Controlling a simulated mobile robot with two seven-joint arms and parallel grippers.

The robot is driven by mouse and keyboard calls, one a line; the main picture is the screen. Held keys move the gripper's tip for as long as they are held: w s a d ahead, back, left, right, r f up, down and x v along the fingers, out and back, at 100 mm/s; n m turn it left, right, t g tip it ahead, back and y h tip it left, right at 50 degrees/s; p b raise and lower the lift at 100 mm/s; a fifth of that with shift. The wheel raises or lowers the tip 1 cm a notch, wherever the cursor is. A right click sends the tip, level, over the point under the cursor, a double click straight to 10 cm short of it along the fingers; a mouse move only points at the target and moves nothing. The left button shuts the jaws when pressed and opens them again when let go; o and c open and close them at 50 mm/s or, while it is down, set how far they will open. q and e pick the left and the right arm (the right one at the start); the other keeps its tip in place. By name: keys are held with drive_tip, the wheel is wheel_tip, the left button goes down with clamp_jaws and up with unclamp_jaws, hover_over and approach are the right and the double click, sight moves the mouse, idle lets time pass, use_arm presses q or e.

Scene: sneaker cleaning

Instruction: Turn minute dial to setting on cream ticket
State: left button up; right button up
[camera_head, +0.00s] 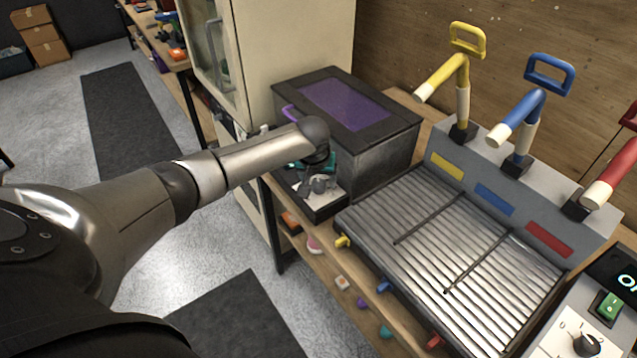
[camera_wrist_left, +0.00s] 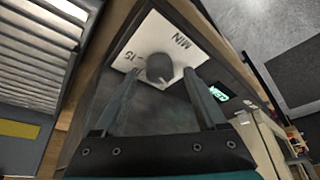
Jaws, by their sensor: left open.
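The minute dial is a grey round knob (camera_wrist_left: 159,68) on a white plate (camera_wrist_left: 185,32) marked "MIN" and "15" in the left wrist view. In the head view the knob (camera_head: 321,185) sits on a small dark box, partly hidden by my wrist. My left gripper (camera_wrist_left: 160,75) is open, with its two fingers pointing at the knob, one on each side. I cannot tell whether the fingers touch it. In the head view the left gripper (camera_head: 312,178) is over the dial plate. No cream ticket can be made out. My right gripper is out of view.
A dark box with a purple window (camera_head: 345,104) stands behind the dial. A ribbed metal rack (camera_head: 440,235) with yellow, blue and red handles (camera_head: 548,75) fills the bench to the right. A second dial (camera_head: 586,345) and a green switch (camera_head: 607,306) sit at lower right.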

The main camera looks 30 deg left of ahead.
use_arm(q)
drive_tip(key=shift+w+f, duration=0.2)
drive_tip(key=shift+f, duration=0.25)
drive_tip(key=shift+c, duration=0.4)
clamp_jaws()
